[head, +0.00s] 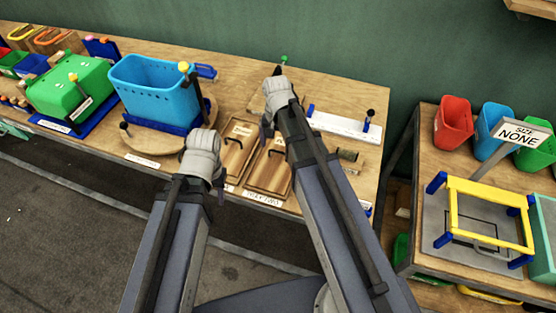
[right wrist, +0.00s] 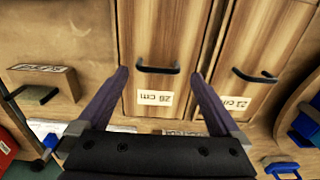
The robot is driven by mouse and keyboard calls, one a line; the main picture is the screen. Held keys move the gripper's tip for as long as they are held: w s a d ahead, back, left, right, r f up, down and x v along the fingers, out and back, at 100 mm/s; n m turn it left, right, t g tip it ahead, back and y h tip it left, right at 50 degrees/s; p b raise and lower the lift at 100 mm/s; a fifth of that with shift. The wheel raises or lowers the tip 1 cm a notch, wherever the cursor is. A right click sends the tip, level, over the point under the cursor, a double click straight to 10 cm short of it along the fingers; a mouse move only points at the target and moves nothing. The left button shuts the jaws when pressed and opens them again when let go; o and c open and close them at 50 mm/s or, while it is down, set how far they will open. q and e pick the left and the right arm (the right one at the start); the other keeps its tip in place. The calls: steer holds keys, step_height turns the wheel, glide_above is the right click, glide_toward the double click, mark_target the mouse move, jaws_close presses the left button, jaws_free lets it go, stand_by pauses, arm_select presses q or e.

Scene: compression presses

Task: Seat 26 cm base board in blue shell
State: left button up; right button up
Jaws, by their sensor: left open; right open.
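The 26 cm base board (right wrist: 152,98) is a flat wooden panel with a black handle and a "26 cm" label; it also lies on the bench in the head view (head: 264,178). My right gripper (right wrist: 158,74) is open over it, one finger on each side of the handle, with nothing between them. In the head view the right gripper (head: 268,128) is partly hidden by its own wrist. The blue shell (head: 150,92) stands open-topped on a round wooden turntable (head: 150,142). My left gripper (head: 206,162) is right of and in front of the shell, its fingers mostly hidden.
A 23 cm board (right wrist: 262,60) lies beside the 26 cm board. A green shell (head: 70,88) stands on the left. A white rail (head: 340,126) lies on the right of the bench. A side table holds a yellow frame (head: 490,213) and coloured bins (head: 453,124).

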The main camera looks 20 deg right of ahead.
mark_target(278, 152)
step_height(278, 152, down, 5)
steer(key=b, duration=0.4)
steer(key=shift+w+d, duration=0.1)
steer(key=shift+d, duration=0.05)
steer(key=shift+r, duration=0.15)
steer(key=c, duration=1.2)
